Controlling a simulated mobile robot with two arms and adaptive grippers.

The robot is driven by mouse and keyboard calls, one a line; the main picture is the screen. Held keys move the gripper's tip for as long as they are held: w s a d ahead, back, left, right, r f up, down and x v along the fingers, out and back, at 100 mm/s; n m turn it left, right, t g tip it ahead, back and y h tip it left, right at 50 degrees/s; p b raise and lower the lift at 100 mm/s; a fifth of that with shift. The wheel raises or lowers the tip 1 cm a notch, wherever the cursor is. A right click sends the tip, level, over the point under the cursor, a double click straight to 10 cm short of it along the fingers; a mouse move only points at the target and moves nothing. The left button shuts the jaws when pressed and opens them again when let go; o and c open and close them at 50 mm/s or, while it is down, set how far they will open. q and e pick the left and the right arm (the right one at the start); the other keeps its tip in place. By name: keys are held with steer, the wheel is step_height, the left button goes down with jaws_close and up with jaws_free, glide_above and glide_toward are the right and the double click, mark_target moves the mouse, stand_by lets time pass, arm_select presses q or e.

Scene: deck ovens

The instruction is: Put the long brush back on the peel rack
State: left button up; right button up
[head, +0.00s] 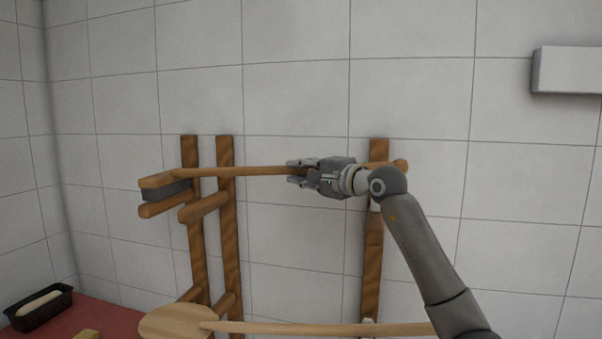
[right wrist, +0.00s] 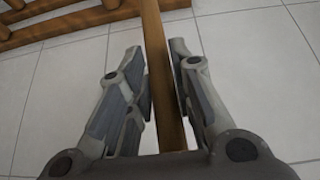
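The long brush (head: 248,171) lies nearly level across the upper part of the wooden peel rack (head: 227,250). Its wooden head with dark bristles (head: 168,190) is at the left, just over the upper left pegs; whether it touches them I cannot tell. The handle's far end reaches past the right post (head: 374,255). My right gripper (head: 297,173) is closed around the middle of the handle. The right wrist view shows the handle (right wrist: 160,75) between its two fingers (right wrist: 161,85). My left gripper is out of view.
A wooden peel (head: 177,322) lies low across the rack, its shaft running right beneath my right arm. A dark loaf tin (head: 40,312) stands on a red surface (head: 105,318) at lower left. A pale box (head: 568,70) is on the tiled wall at upper right.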

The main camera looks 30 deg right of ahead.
steer(key=o, duration=0.4)
steer(key=shift+a+r, duration=0.1)
steer(key=shift+a, duration=0.05)
steer(key=shift+o, duration=0.2)
steer(key=shift+f, duration=0.25)
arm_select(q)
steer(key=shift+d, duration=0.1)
arm_select(e)
steer(key=s+d, duration=0.2)
steer(key=s, duration=0.9)
steer(key=shift+s+d+r, duration=0.15)
steer(key=shift+s+r, duration=0.15)
steer(key=shift+s, duration=0.1)
